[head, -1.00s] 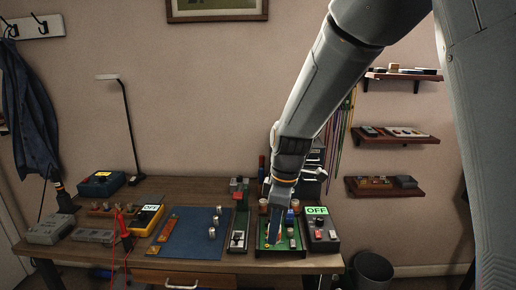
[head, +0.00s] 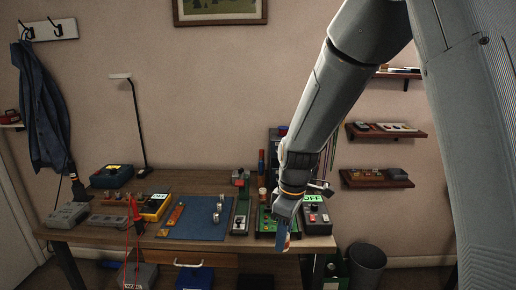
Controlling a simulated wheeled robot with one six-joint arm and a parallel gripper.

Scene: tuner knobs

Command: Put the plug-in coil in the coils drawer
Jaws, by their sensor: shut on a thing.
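My gripper (head: 283,237) hangs down at the right, in front of the green board and the table's front edge. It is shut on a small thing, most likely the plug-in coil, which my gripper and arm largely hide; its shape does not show. A wooden drawer (head: 221,261) with a pale bar handle (head: 190,264) sits under the tabletop, left of my gripper, and looks shut. No label can be read on it, so I cannot tell whether it is the coils drawer.
The wooden table (head: 150,248) carries a blue mat (head: 190,228) with metal knobs, a green board (head: 264,224) partly behind my gripper, and a box reading OFF (head: 316,219). A yellow meter (head: 155,207) stands left. A dark bin (head: 366,262) stands on the floor at right.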

